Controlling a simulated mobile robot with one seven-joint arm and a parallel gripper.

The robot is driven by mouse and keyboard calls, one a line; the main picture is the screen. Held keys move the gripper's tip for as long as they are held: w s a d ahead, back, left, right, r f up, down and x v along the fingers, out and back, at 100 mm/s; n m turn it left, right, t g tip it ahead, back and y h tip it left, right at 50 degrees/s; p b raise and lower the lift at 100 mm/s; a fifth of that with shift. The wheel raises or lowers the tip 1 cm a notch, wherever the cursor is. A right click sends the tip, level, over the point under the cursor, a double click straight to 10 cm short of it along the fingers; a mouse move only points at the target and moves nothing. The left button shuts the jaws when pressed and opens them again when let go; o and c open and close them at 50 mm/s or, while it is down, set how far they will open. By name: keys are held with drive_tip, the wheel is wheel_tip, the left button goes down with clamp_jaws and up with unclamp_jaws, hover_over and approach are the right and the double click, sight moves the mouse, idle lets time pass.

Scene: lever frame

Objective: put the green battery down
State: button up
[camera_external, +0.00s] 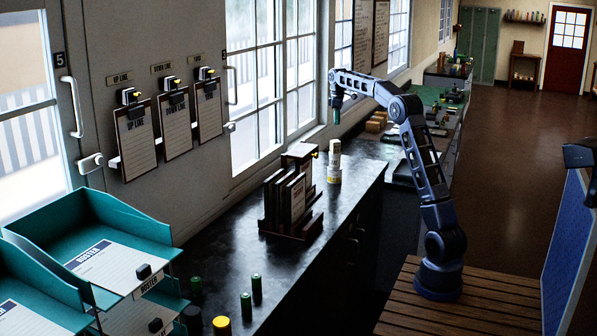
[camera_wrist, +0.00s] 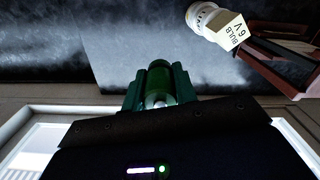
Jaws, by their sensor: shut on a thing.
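My gripper (camera_external: 337,102) is shut on a green battery (camera_external: 336,115), which hangs upright below it, above the dark counter (camera_external: 228,250) near the window. In the wrist view, the green battery (camera_wrist: 159,84) sits between the fingers of my gripper (camera_wrist: 158,92), with its pale end toward the camera. There is clear space between the battery and the counter top. Other green batteries stand on the near part of the counter, such as one battery (camera_external: 257,287) and another (camera_external: 246,304).
A white bulb container (camera_external: 334,163) stands on the counter, beside a dark wooden rack (camera_external: 290,222) of upright boards; the container also shows in the wrist view (camera_wrist: 216,24). Teal trays (camera_external: 107,217) fill the near left. Small boxes (camera_external: 376,123) lie farther back. Bare counter lies around the rack.

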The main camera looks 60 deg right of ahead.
drive_tip(key=s+d+m, duration=0.3)
drive_tip(key=s+d, duration=0.9)
drive_tip(key=d, duration=0.3)
hover_over(366, 166)
drive_tip(key=f, duration=2)
drive_tip(key=shift+w+d+f, duration=0.15)
drive_tip(key=shift+w+d, duration=0.05)
drive_tip(key=shift+f, duration=2.55)
drive_tip(key=shift+f, duration=0.1)
drive_tip(key=o, duration=1)
wheel_tip(366, 166, up, 12)
drive_tip(key=shift+r, duration=0.2)
